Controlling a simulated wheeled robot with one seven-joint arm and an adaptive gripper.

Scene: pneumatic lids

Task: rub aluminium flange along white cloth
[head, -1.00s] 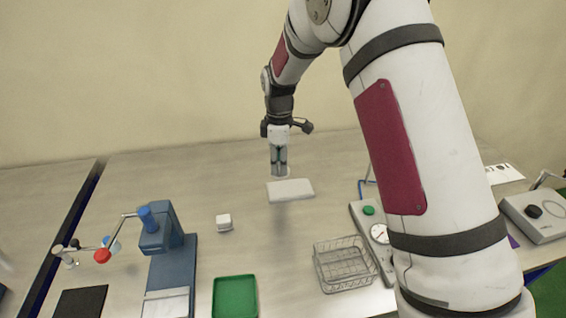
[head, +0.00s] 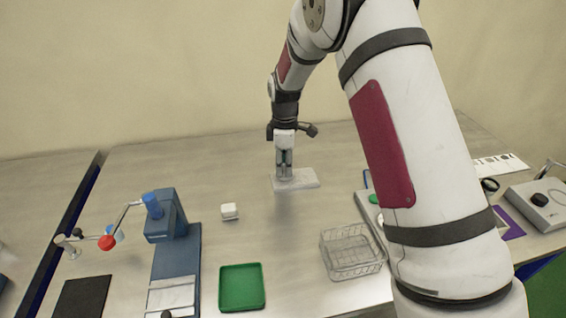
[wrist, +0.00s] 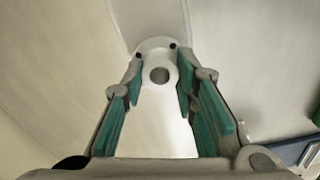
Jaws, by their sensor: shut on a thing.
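The white cloth (head: 308,180) lies flat on the table near the back middle in the head view. My gripper (head: 285,175) points down over its left part, with its tips at about cloth level. In the wrist view, my gripper (wrist: 159,75) is shut on the aluminium flange (wrist: 158,47), a pale round disc with a central hub hole and small dark bolt holes. The cloth (wrist: 150,14) shows as a pale strip behind it. I cannot tell whether the flange touches the cloth. In the head view the fingers mostly hide the flange.
A blue press-like fixture (head: 174,240) is at left, a grey device (head: 540,204) at right. The table left of the cloth is clear.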

